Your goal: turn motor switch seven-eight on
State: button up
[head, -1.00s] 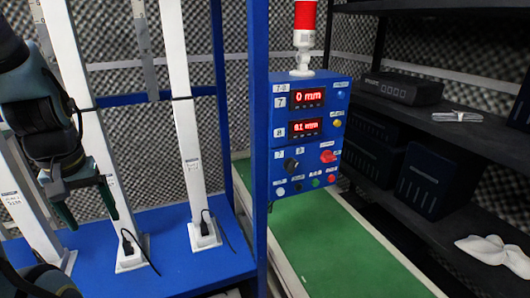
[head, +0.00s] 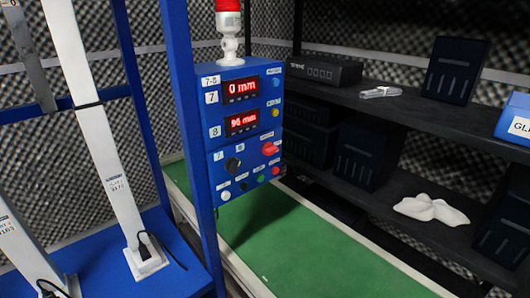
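A blue control box (head: 213,146) labelled 7-8 is mounted by a blue post, left of centre in the head view. A red rotary switch (head: 270,149) is on its lower right, with a label too small to read. A black knob (head: 232,165) is left of it, near small 7 and 8 labels. The upper display (head: 241,88) reads 0 mm; the lower display (head: 242,123) seems to read 96 mm. I cannot tell the switch's position for certain. My gripper is out of view, and nothing covers the box face.
Small buttons, including a green one (head: 261,179), line the box's lower edge. A red-topped signal lamp (head: 228,30) stands on the box. A green belt surface (head: 290,240) runs below. Dark shelves (head: 440,125) with bins stand right. White uprights (head: 105,160) stand left.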

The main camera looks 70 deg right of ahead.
aim_at(268, 149)
jog(key=k+l+z, duration=0.3)
jog(key=k, duration=0.15)
jog(key=k+l+z, duration=0.35)
